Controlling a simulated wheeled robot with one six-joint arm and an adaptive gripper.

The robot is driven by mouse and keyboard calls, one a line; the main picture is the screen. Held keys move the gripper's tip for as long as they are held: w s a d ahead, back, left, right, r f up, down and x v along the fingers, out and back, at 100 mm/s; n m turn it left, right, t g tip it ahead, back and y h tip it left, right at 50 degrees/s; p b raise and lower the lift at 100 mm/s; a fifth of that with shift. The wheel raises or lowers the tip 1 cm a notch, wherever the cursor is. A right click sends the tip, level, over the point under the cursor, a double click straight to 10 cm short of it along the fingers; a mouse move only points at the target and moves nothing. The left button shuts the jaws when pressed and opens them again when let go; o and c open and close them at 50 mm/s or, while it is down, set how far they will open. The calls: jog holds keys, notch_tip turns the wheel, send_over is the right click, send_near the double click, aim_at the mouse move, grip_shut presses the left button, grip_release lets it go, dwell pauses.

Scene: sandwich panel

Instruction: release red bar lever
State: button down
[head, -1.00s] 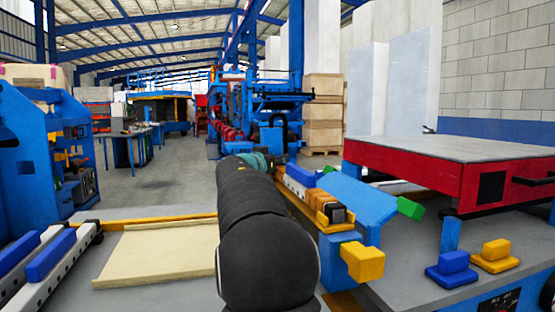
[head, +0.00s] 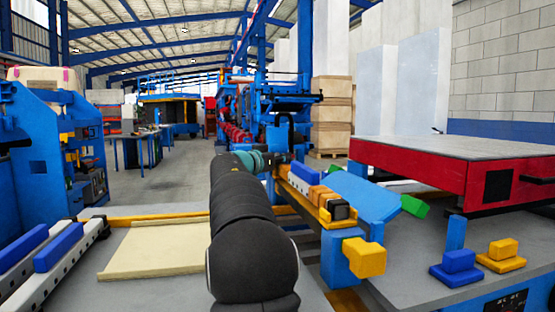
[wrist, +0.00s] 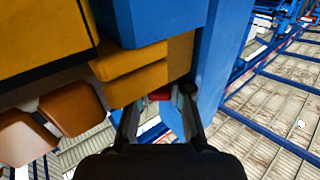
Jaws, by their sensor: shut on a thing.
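In the wrist view, a small red piece (wrist: 160,94), which I take to be the red bar lever, shows between the tips of my gripper (wrist: 160,98). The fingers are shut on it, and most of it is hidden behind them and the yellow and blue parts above. In the head view, my gripper (head: 283,158) is small and dark at the far end of my arm, close to the left end of the yellow rail. The lever cannot be made out there.
A yellow rail (head: 292,182) with blue and orange blocks runs beside my arm. A blue sloping plate (head: 360,198) and a yellow block (head: 364,257) stand at right. A red-sided table (head: 410,172) is further right. A cream board (head: 155,250) lies at left.

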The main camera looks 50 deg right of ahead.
jog(key=c, duration=1.1)
grip_release()
jog(key=a, duration=1.2)
jog(key=shift+s, duration=0.4)
jog(key=shift+d, duration=0.1)
jog(key=d, duration=1.1)
jog(key=shift+w+d, duration=0.4)
jog(key=shift+w+r, duration=0.1)
jog(key=shift+w, duration=0.05)
jog(key=shift+s+d+t, duration=0.1)
jog(key=shift+s+t, duration=0.2)
jog(key=shift+w, duration=0.1)
